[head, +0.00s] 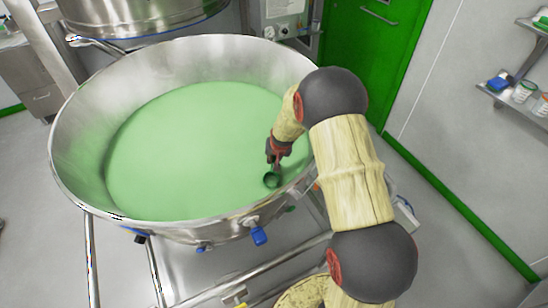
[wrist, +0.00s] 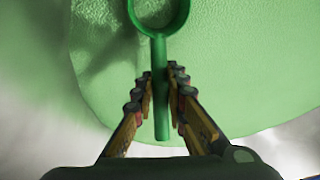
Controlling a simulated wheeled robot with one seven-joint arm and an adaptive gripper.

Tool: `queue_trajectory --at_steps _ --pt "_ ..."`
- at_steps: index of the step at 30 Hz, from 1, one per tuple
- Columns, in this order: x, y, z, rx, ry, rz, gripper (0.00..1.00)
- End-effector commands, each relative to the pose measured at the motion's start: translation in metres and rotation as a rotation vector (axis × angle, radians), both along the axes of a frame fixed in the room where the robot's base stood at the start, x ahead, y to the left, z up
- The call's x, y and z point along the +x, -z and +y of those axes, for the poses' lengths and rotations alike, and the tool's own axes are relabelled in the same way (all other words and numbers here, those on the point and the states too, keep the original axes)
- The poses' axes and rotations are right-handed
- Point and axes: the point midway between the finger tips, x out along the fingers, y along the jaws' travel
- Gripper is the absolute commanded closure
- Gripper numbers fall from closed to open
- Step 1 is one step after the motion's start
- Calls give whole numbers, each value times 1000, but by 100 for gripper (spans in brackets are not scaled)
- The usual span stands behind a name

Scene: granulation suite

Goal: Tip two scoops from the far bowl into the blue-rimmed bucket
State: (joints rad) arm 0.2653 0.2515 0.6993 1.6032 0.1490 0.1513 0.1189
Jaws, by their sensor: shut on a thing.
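My gripper (head: 277,152) is shut on the handle of a green scoop (head: 272,180). In the wrist view, the scoop (wrist: 160,90) runs forward between the fingers of my gripper (wrist: 161,75), its round cup partly cut off at the top edge. The scoop is over the near right part of a big steel bowl (head: 85,105) of pale green powder (head: 180,150). I cannot tell whether the cup touches the powder or holds any. A second steel vessel (head: 145,20) shows at the top left, its inside hidden. I see no blue-rimmed bucket.
The big bowl stands on a steel frame with blue knobs (head: 259,236) below its rim. A green door (head: 365,40) is behind. A wall shelf (head: 510,98) at the right carries small tubs. Grey floor is open at the lower left and right.

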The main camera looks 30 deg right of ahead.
Motion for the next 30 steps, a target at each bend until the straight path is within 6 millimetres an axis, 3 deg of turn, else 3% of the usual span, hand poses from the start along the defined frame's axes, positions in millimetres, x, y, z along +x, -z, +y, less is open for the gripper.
queue_trajectory --at_steps 19,30 --pt "-19 34 14 -1 -1 -1 100" --pt "-38 31 28 0 -1 0 100"
